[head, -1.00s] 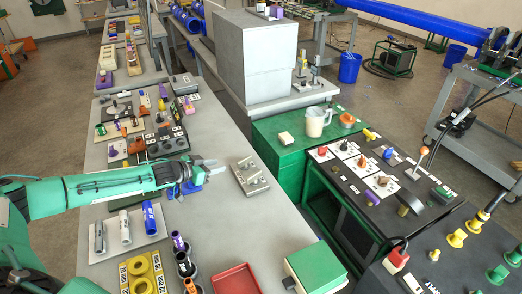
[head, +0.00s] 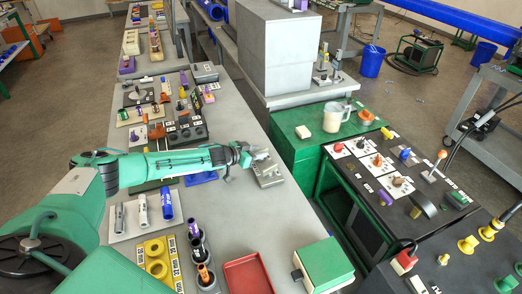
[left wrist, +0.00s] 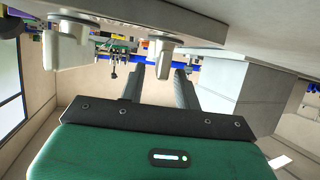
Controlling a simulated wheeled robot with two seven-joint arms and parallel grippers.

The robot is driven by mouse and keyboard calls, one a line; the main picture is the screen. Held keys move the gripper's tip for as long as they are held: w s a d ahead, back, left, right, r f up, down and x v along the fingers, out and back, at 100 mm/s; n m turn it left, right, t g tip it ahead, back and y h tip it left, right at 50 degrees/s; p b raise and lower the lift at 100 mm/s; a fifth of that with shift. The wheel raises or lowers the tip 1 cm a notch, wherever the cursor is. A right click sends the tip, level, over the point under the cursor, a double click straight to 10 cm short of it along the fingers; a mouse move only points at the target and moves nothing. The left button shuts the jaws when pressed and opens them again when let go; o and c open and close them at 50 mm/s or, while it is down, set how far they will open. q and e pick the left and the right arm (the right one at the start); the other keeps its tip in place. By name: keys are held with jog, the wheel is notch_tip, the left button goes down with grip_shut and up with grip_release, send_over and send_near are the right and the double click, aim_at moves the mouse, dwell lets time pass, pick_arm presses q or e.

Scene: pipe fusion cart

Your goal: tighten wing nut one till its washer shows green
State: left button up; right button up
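A small grey metal plate (head: 268,172) with short fittings on top lies on the long grey bench. Its wing nuts and washers are too small to tell apart in the head view, and I see no green washer there. My left gripper (head: 260,156) is at the far left edge of this plate and overlaps it in the picture; I cannot tell whether it touches. In the left wrist view its two dark fingers (left wrist: 161,88) are apart with nothing seen held between them. Pale grey fittings (left wrist: 66,45) hang from the upside-down bench surface there, close to the fingers. My right gripper is not in view.
A red tray (head: 247,274) and a green-topped box (head: 323,265) stand nearer on the bench. Marker-like tubes (head: 142,210) and a yellow holder (head: 157,262) are at left. A large grey box (head: 278,50) stands beyond. Bare bench lies in front of the plate.

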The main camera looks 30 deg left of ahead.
pick_arm(q)
jog(key=shift+x, duration=1.05)
grip_shut()
jog(key=shift+m+h, duration=0.4)
jog(key=shift+h, duration=0.3)
jog(key=shift+w+m+g+h+b, duration=0.1)
jog(key=shift+m+g+h+b, duration=0.2)
jog(key=shift+m+g+h, duration=0.4)
jog(key=shift+f+m+g+h+b, duration=0.15)
jog(key=shift+m+g+h+b, duration=0.5)
jog(key=shift+m+b, duration=0.3)
jog(key=shift+m+g+h, duration=0.25)
jog(key=shift+m, duration=0.1)
